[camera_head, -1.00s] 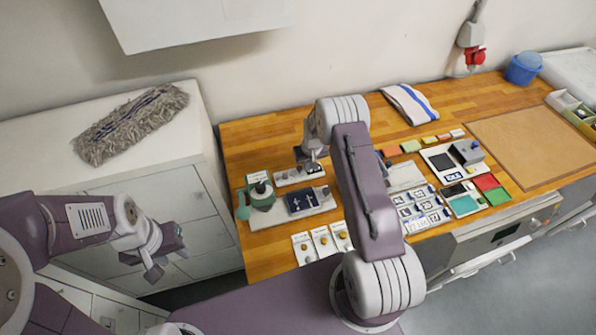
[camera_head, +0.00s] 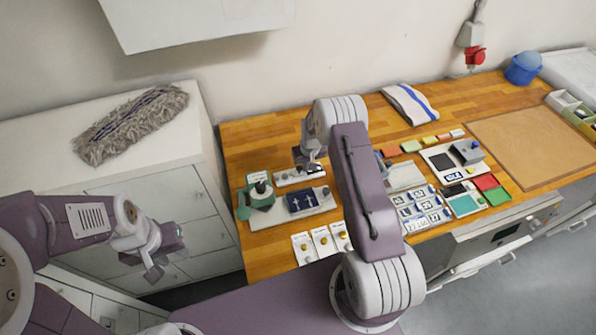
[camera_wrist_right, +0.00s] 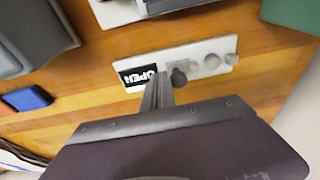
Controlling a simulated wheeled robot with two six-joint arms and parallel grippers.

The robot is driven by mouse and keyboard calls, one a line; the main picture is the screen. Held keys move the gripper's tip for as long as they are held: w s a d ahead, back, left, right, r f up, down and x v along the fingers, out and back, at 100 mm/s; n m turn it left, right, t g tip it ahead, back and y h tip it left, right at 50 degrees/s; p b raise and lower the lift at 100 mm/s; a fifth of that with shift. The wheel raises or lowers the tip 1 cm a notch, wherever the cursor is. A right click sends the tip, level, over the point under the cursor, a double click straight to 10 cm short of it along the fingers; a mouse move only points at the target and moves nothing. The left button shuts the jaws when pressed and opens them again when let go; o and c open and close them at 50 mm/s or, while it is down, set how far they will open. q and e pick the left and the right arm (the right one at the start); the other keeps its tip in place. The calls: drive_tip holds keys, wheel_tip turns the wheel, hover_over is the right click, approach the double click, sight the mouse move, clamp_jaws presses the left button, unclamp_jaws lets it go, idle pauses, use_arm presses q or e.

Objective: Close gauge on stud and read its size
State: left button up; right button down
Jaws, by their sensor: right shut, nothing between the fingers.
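The gauge, a white plate (camera_wrist_right: 203,58), lies on the wooden bench. Its black display (camera_wrist_right: 137,75) reads OPEN in the right wrist view. A dark round knob or stud (camera_wrist_right: 179,78) and a grey round piece (camera_wrist_right: 212,62) stand on the plate. In the head view the gauge plate (camera_head: 284,180) is partly hidden by my right arm. My right gripper (camera_wrist_right: 158,92) is shut and empty, its tips over the near side of the plate, beside the dark knob; contact cannot be told. My left gripper (camera_head: 153,270) hangs left of the bench, its opening unclear.
Several white cards (camera_head: 323,242) lie nearer. A blue block (camera_wrist_right: 27,98) lies left in the wrist view. A mop head (camera_head: 130,125) lies on the cabinet.

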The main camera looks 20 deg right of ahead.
drive_tip(key=shift+w+a, duration=0.1)
drive_tip(key=shift+a, duration=1.25)
idle(0.5)
drive_tip(key=shift+d, duration=0.2)
idle(0.4)
drive_tip(key=shift+d, duration=0.4)
drive_tip(key=shift+r, duration=0.15)
drive_tip(key=shift+r+p, duration=2.4)
drive_tip(key=shift+r, duration=1.55)
drive_tip(key=shift+f, duration=0.15)
